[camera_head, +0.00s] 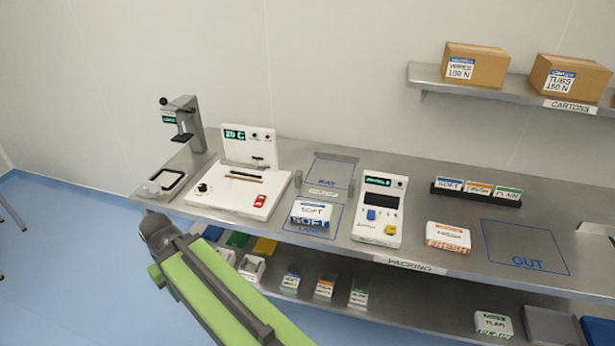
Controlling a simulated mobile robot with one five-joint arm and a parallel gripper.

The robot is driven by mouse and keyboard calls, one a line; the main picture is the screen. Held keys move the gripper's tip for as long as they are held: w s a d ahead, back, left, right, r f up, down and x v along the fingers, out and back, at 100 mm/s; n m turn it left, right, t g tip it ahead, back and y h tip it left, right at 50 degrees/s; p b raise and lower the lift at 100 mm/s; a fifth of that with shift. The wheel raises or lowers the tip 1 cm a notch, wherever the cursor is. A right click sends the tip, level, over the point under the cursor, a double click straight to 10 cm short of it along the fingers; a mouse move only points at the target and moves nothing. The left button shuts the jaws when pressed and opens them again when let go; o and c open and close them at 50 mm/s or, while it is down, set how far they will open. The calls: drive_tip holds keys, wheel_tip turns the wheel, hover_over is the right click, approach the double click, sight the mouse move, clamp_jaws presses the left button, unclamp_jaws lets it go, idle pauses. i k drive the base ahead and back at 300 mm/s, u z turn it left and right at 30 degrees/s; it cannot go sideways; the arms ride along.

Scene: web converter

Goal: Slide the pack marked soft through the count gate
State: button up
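The pack marked SOFT (311,213), white with a blue band, sits on the steel bench inside a blue outlined square. Just behind it, two small grey posts, a left post (298,178) and a right post (351,187), flank a small label (322,192) too small to read. They look like the count gate. Beyond them is a second blue outline marked BAY (327,182). The pack is on the near side of the posts, apart from them. My green arm crosses the lower left, in front of the bench. My gripper does not show.
A white device with a slot (240,190) stands left of the pack, and a keypad unit (379,207) right. A FRESH pack (448,237) sits by the outlined OUT area (524,247), which is clear. A lower shelf holds more packs.

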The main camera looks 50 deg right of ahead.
sight(318, 214)
drive_tip(key=z, duration=1.95)
drive_tip(key=k, duration=0.85)
drive_tip(key=i, duration=0.85)
drive_tip(key=z, duration=0.1)
